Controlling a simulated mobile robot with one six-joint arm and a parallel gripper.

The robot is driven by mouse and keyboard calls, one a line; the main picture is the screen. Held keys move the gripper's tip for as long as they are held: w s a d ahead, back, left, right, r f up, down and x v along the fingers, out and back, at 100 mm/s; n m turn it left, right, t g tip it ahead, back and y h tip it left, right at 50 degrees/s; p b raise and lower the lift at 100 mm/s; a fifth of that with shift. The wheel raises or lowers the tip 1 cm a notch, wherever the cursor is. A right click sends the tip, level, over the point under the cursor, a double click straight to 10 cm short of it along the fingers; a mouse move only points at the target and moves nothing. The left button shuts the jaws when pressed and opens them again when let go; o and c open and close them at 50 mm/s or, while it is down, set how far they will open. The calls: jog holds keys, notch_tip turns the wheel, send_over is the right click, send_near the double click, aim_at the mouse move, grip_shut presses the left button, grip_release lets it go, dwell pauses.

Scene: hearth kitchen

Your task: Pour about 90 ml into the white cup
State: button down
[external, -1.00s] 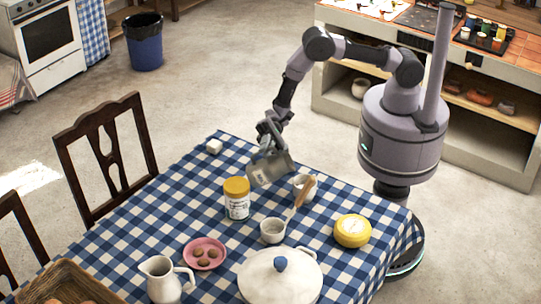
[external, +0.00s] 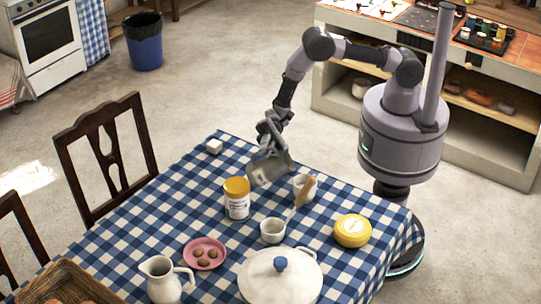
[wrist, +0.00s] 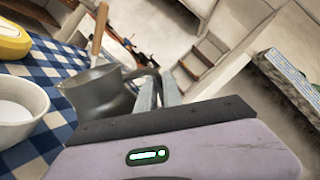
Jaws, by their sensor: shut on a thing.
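My gripper (external: 268,138) is shut on a grey metal jug (external: 270,171) and holds it tilted above the checked table. In the wrist view the jug (wrist: 100,92) shows its handle on the gripper side and its rim toward the left. A white vessel, which looks like this cup, shows at the left edge of the wrist view (wrist: 18,112), apart from the jug. No stream of liquid is visible. The level inside the cup cannot be read.
A yellow-lidded jar (external: 237,200) stands close left of the jug. A white block (external: 214,146) lies near the far edge.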

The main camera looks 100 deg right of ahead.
aim_at(250, 166)
jog(key=shift+w, duration=0.1)
jog(key=shift+w+r+m, duration=0.1)
jog(key=shift+w+m, duration=0.15)
jog(key=shift+m, duration=0.25)
jog(key=w+m, duration=0.1)
jog(key=f+m+h, duration=0.1)
jog(key=m, duration=0.1)
jog(key=shift+w+d+f+t, duration=0.2)
jog(key=shift+w+d+t, duration=0.1)
jog(key=shift+w+t, duration=0.1)
jog(key=f+m+b, duration=0.1)
jog(key=w+f+m+b, duration=0.1)
jog(key=f, duration=0.1)
jog(key=w+f+m+b, duration=0.1)
jog(key=shift+w+d+f+b, duration=0.15)
jog(key=shift+d+f+b, duration=0.1)
jog(key=shift+f+b, duration=0.15)
jog(key=w+m, duration=0.1)
jog(key=m, duration=0.1)
jog(key=w+r+m+h+p, duration=0.1)
jog(key=m, duration=0.1)
jog(key=w+d+m, duration=0.1)
jog(key=w, duration=0.1)
jog(key=shift+r+m+p, duration=0.2)
jog(key=shift+m+p, duration=0.2)
